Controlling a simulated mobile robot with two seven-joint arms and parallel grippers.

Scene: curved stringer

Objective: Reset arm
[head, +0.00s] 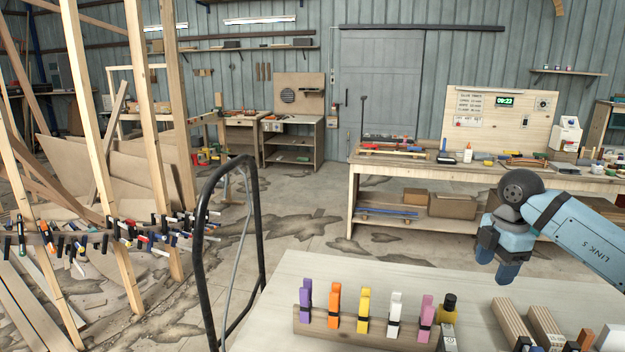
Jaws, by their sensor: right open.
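My right arm comes in from the right, and my right gripper (496,270) hangs open and empty above the right part of the pale table (290,278). It points down and touches nothing that I can see. Below and to the left of it, a wooden rail (347,334) on the table holds a purple clamp (306,302), an orange clamp (334,307), a yellow clamp (363,310), a white clamp (395,314) and a pink clamp (426,318). My left gripper is outside the view.
A curved wooden strip with many clamps (110,228) runs between upright posts (148,110) at left. A black tube frame (203,240) stands left of the table. A workbench (400,165) is behind.

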